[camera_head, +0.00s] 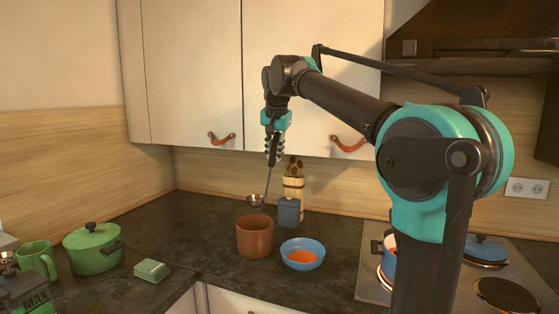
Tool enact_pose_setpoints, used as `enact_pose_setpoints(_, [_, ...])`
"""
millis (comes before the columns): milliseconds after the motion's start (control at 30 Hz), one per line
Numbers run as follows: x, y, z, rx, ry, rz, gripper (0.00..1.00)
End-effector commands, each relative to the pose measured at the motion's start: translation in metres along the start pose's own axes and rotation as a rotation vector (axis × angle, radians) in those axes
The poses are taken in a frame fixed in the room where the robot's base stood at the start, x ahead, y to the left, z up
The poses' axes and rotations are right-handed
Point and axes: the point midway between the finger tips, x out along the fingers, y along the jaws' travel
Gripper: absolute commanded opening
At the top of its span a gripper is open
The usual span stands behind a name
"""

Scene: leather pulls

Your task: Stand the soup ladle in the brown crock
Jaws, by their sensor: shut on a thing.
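My gripper (274,158) is shut on the handle of the soup ladle (257,201), pointing down from the arm. The ladle hangs slightly tilted, with its metal bowl lowest and to the left of the handle. The brown crock (254,238) stands upright on the dark counter (213,223). The ladle's bowl appears just above the crock's rim in the picture; I cannot tell whether it is directly over the opening or behind it. The crock's inside is mostly hidden.
A blue bowl (303,254) with orange contents sits right of the crock. A blue-grey canister (288,212) and a utensil holder (294,187) stand behind. A green pot (93,248), green mug (38,260) and green box (152,270) are left. The hob (372,259) is right.

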Motion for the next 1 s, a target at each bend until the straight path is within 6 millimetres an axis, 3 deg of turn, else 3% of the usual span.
enact_pose_setpoints(267, [0.008, 0.001, 0.006, -0.002, -0.001, -0.001, 0.00])
enact_pose_setpoints(1000, [0.068, 0.016, 0.030, -0.002, -0.001, -0.001, 0.00])
